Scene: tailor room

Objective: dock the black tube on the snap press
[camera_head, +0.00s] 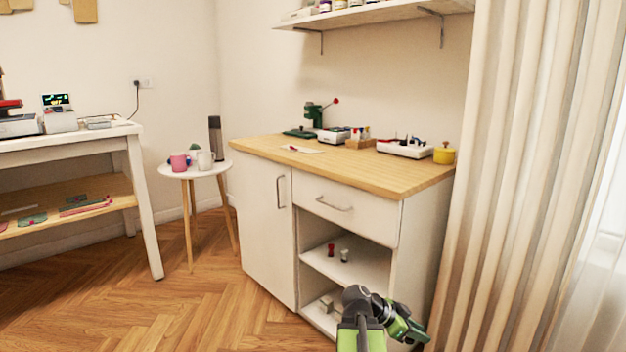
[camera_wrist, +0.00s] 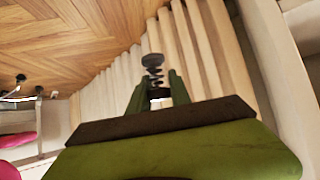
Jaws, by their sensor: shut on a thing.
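The snap press (camera_head: 315,114) is green with a lever ending in a red knob. It stands at the back of the wooden-topped cabinet. My gripper (camera_head: 408,328) is low in front of the cabinet's right end, near the curtain, well below and away from the press. In the wrist view my gripper (camera_wrist: 153,98) is shut on a small black piece with a round end and stacked rings, which looks like the black tube (camera_wrist: 152,66). The tube cannot be made out clearly in the head view.
The cabinet's wooden top (camera_head: 400,176) also holds a white tray (camera_head: 404,149) of small items and a yellow pot (camera_head: 444,154). A round side table (camera_head: 175,171) with mugs stands left. The curtain (camera_head: 510,200) hangs close on the right. The floor (camera_head: 180,310) at left is clear.

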